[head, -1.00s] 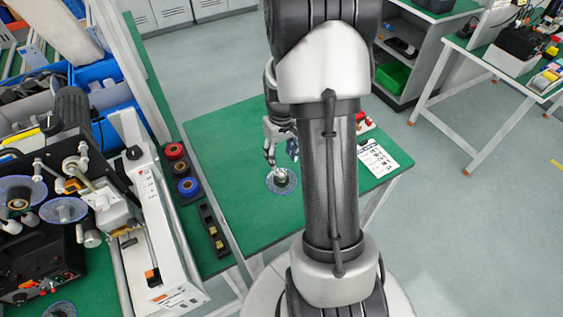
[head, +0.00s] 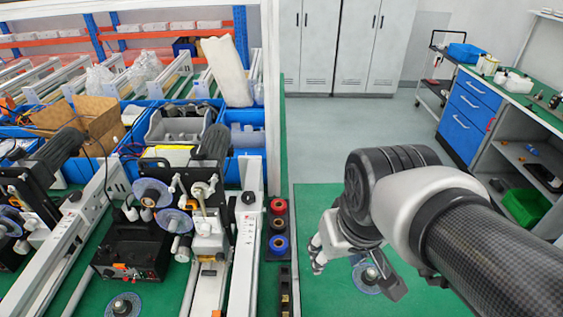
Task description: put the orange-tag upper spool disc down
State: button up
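A translucent bluish spool disc (head: 360,287) with a grey hub lies flat on the green table at the lower right of the head view. No orange tag can be made out on it. My gripper (head: 354,276) is over this table with its fingers spread apart, one left of the disc and one dark finger to its right. The disc shows between and beyond them, and nothing appears clamped. My arm hides part of the table. Other similar discs are an upper one (head: 151,193) and a lower one (head: 173,220) on the machine at left.
A black box (head: 133,249) with orange marks stands below the machine's discs. Another disc (head: 122,305) lies on the green bench. Grey lockers (head: 333,45) and a blue drawer unit (head: 468,112) stand behind.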

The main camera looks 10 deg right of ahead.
jog(key=shift+n+t, duration=0.3)
jog(key=shift+t, duration=0.2)
jog(key=s+a, duration=0.2)
jog(key=s, duration=0.1)
jog(key=s+a, duration=0.1)
jog(key=s, duration=0.1)
jog(key=shift+r, duration=0.4)
